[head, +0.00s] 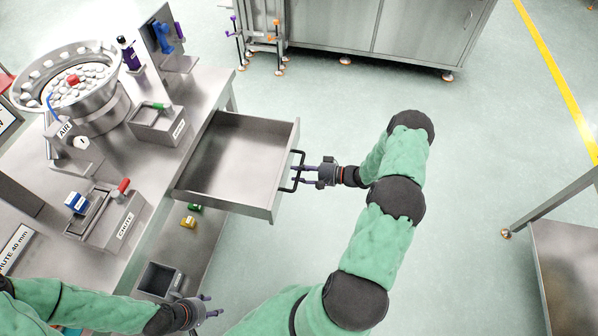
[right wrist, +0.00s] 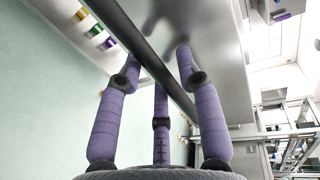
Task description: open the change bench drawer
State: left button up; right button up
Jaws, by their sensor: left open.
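The bench drawer (head: 233,160) is pulled far out from the steel bench. It is an empty metal box, and its front panel faces right. Its black bar handle (head: 297,171) stands off the front. My right gripper (head: 303,175) is at the handle, with its purple fingers on both sides of the bar. In the right wrist view the dark handle bar (right wrist: 150,55) runs slantwise between the fingers, which look closed around it. My left gripper (head: 212,307) is open and empty at the lower left, near the bench's front edge and away from the drawer.
The bench (head: 205,85) carries a bowl feeder (head: 85,85) with white caps and one red, and a chute box (head: 105,220). Small yellow (head: 188,222) and green blocks sit below the drawer. Steel cabinets (head: 390,30) stand at the back.

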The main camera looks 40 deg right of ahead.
dwell(0.3)
jog(key=v, duration=1.2)
jog(key=shift+s, duration=0.1)
dwell(0.3)
